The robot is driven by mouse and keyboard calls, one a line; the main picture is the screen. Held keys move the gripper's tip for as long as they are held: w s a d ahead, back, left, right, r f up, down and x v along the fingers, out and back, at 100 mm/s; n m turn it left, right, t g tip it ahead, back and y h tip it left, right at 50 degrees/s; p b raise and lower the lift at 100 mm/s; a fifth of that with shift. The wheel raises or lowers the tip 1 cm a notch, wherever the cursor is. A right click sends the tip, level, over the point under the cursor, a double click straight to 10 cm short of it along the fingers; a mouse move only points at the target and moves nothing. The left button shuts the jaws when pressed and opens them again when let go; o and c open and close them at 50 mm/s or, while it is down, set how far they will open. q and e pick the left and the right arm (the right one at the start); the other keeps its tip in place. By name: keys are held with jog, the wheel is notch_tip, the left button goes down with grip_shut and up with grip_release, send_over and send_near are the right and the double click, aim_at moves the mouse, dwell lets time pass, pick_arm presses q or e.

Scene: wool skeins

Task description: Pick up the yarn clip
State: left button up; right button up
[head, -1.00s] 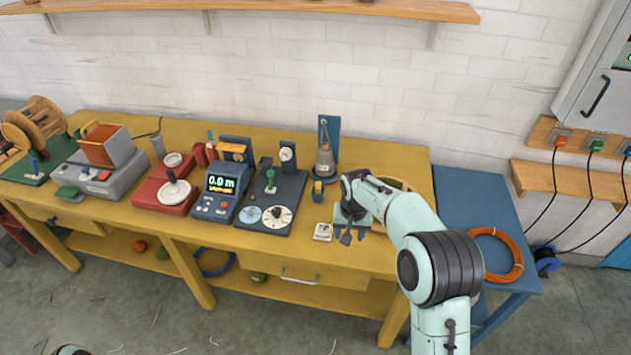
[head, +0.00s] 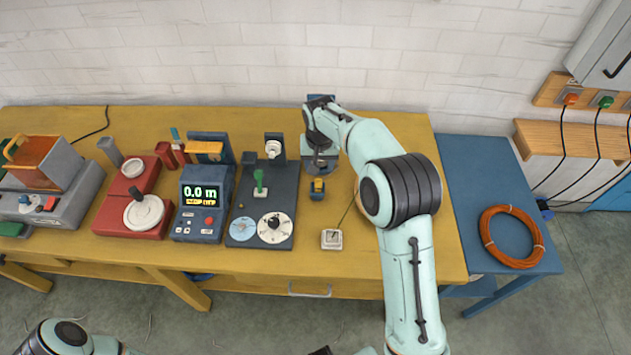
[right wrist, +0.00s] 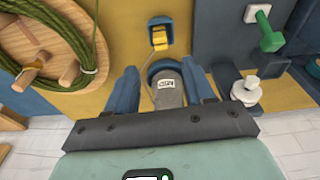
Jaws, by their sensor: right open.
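A small blue-and-yellow piece (head: 317,188), which looks like the yarn clip, lies on the yellow bench right of the dark dial board. It also shows in the right wrist view (right wrist: 159,36), near the top edge. My right gripper (head: 320,160) is open and above the bench, on the wall side of the clip. In the right wrist view, its two blue fingers (right wrist: 165,90) are wide apart with nothing gripped. A grey cone with a white label (right wrist: 168,86) shows between them; I cannot tell how far below.
A wooden disc wound with green yarn (right wrist: 72,45) sits beside the clip, mostly hidden by my right arm in the head view. A dial board (head: 262,205) stands left. A small white square (head: 332,239) lies in front. Bench space between is narrow.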

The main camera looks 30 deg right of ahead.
aim_at(318, 181)
jog(key=f, duration=0.4)
jog(key=shift+w+d+f, duration=0.15)
jog(key=shift+w+f, duration=0.15)
jog(key=shift+f, duration=0.05)
jog(key=shift+w+f, duration=0.2)
jog(key=shift+f, duration=2.45)
grip_shut()
